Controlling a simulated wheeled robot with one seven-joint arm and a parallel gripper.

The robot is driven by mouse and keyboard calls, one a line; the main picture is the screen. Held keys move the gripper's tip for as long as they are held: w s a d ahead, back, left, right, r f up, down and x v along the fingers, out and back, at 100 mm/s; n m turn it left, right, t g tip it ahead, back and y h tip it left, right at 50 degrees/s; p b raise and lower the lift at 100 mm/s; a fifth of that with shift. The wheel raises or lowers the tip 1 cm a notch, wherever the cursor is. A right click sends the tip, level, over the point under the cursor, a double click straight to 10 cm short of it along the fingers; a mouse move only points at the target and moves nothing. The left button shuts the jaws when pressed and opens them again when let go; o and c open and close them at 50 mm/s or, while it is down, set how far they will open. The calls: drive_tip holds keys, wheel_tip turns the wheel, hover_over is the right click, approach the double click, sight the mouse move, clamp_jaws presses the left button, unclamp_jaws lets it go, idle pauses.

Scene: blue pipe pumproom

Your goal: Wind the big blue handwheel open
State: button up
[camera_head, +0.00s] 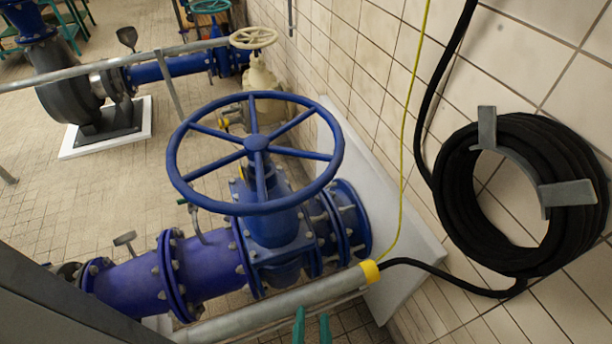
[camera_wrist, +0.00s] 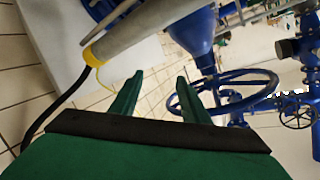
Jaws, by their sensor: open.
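The big blue handwheel (camera_head: 257,146) sits on top of the blue valve (camera_head: 272,225) in the middle of the head view. Its spoked rim is whole and nothing touches it. My gripper (camera_head: 313,322) shows as two green fingertips at the bottom edge of the head view, below the wheel and apart from it. In the wrist view my gripper (camera_wrist: 158,95) has its two green fingers spread with nothing between them. The blue handwheel (camera_wrist: 232,105) shows there beyond the right finger, which covers part of its rim.
A grey pipe with a yellow end (camera_head: 300,302) runs between my gripper and the valve. A coiled black hose (camera_head: 455,190) hangs on the tiled wall at right. A cream handwheel (camera_head: 254,38) stands behind. A rail (camera_head: 110,62) crosses the upper left. Open floor (camera_head: 60,190) lies left.

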drive_tip(key=w+d+r+m, duration=0.2)
drive_tip(key=w+r+m, duration=0.15)
drive_tip(key=w, duration=0.45)
drive_tip(key=m+t+y, duration=0.2)
drive_tip(key=m+y, duration=0.2)
drive_tip(key=y, duration=0.2)
approach(316, 194)
drive_tip(key=x, duration=0.4)
drive_tip(key=shift+w, duration=0.35)
drive_tip(key=x, duration=1.1)
drive_tip(key=shift+f, duration=0.15)
drive_tip(key=shift+s, duration=0.1)
clamp_jaws()
